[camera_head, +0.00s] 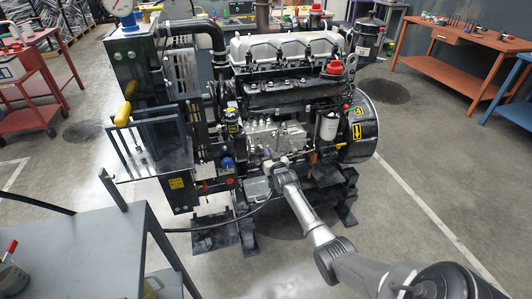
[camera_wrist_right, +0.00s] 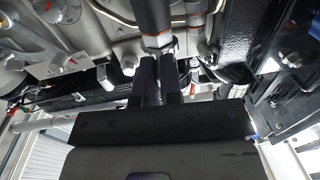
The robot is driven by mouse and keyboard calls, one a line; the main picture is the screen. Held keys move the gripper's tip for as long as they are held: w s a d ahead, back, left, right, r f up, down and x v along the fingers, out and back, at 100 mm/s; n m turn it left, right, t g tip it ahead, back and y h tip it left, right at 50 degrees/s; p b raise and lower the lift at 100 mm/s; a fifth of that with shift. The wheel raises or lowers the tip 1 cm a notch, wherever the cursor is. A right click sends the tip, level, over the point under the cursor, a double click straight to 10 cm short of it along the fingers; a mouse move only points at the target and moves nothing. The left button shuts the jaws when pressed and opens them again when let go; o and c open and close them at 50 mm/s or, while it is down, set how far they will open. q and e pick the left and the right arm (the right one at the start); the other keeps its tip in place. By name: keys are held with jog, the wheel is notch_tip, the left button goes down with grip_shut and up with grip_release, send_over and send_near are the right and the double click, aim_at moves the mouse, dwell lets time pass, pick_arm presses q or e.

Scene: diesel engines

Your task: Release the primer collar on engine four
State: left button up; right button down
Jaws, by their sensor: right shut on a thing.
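The engine (camera_head: 280,90) stands in the middle of the head view, on a black stand. My right arm reaches in from the lower right, and its gripper (camera_head: 268,167) is at the engine's lower near side. In the right wrist view my right gripper's dark fingers (camera_wrist_right: 160,72) are close together, at the lower end of a dark upright cylinder with a metal collar (camera_wrist_right: 158,41) and a thin orange ring. The fingers are shut on this part; their tips hide some of it. I cannot tell for certain that it is the primer collar. My left gripper is not in view.
A grey cart (camera_head: 90,250) stands at the lower left. A red table (camera_head: 470,42) is at the upper right, and a red cart (camera_head: 30,95) at the left. In the wrist view, pipes and a black bracket (camera_wrist_right: 242,38) crowd the gripper. The floor right of the engine is clear.

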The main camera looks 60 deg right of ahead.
jog(key=shift+s+d+f+n+t+y+b, duration=0.1)
jog(key=shift+s+d+n+t+y+b, duration=0.1)
jog(key=shift+n+t+y+b, duration=0.25)
jog(key=shift+s+d+f+n+t+y+b, duration=0.15)
jog(key=shift+d+n+t+y, duration=0.1)
jog(key=shift+n+y, duration=0.25)
jog(key=shift+s+d+r+n+t+y+b, duration=0.1)
jog(key=shift+d+n+t+y+b, duration=0.35)
jog(key=shift+n+y+b, duration=1.1)
jog(key=shift+s+d+r+n+t+y+b, duration=0.1)
jog(key=shift+d+n+t+y+b, duration=0.5)
jog(key=shift+y+b, duration=1.7)
jog(key=shift+d+r+n+t+y+b, duration=0.15)
jog(key=shift+d+n+y+b, duration=0.15)
jog(key=shift+n+y+b, duration=1.5)
jog(key=shift+m+b, duration=0.35)
jog(key=shift+m, duration=0.15)
jog(key=c, duration=1.3)
grip_release()
jog(key=shift+w, duration=0.15)
